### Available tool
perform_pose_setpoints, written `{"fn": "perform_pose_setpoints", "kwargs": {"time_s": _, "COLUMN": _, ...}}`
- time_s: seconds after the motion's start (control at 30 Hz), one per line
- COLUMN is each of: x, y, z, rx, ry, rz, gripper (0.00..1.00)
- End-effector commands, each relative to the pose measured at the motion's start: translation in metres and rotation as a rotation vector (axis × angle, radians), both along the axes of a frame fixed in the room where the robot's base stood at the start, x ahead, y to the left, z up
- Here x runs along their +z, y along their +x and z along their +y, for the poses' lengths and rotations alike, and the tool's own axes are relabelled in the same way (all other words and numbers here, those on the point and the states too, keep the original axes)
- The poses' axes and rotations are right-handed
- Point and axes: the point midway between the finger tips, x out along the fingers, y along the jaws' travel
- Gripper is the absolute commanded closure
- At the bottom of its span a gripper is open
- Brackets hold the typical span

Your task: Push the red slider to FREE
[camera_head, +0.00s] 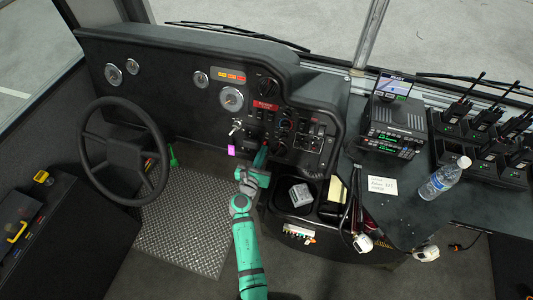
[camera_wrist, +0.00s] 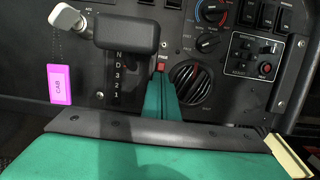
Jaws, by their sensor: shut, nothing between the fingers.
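A small red piece (camera_wrist: 160,67), which looks like the red slider, sits on the black dash panel just right of the gear selector. Small pale lettering shows above it in the wrist view, too small to read for sure. My gripper (camera_wrist: 160,78) is shut and empty, its green fingertips right at the lower edge of the red piece. I cannot tell whether they touch. In the head view my gripper (camera_head: 263,154) reaches the lower centre of the dash and hides the slider there.
A black gear selector (camera_wrist: 126,34) stands close left of the fingers. A round vent (camera_wrist: 190,83) is close right. A pink CAB tag (camera_wrist: 59,85) hangs from a key at left. Another red control (camera_wrist: 266,68) sits on a panel at right. The steering wheel (camera_head: 88,137) is far left.

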Motion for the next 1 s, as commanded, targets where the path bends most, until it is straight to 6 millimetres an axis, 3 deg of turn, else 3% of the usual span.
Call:
{"fn": "perform_pose_setpoints", "kwargs": {"time_s": 0.27, "x": 0.006, "y": 0.003, "z": 0.005, "rx": 0.009, "ry": -0.001, "rz": -0.011, "gripper": 1.0}}
{"fn": "perform_pose_setpoints", "kwargs": {"time_s": 0.63, "x": -0.036, "y": -0.008, "z": 0.001, "rx": -0.002, "ry": -0.001, "rz": -0.001, "gripper": 1.0}}
{"fn": "perform_pose_setpoints", "kwargs": {"time_s": 1.0, "x": -0.032, "y": -0.061, "z": 0.013, "rx": -0.003, "ry": 0.0, "rz": 0.0, "gripper": 1.0}}
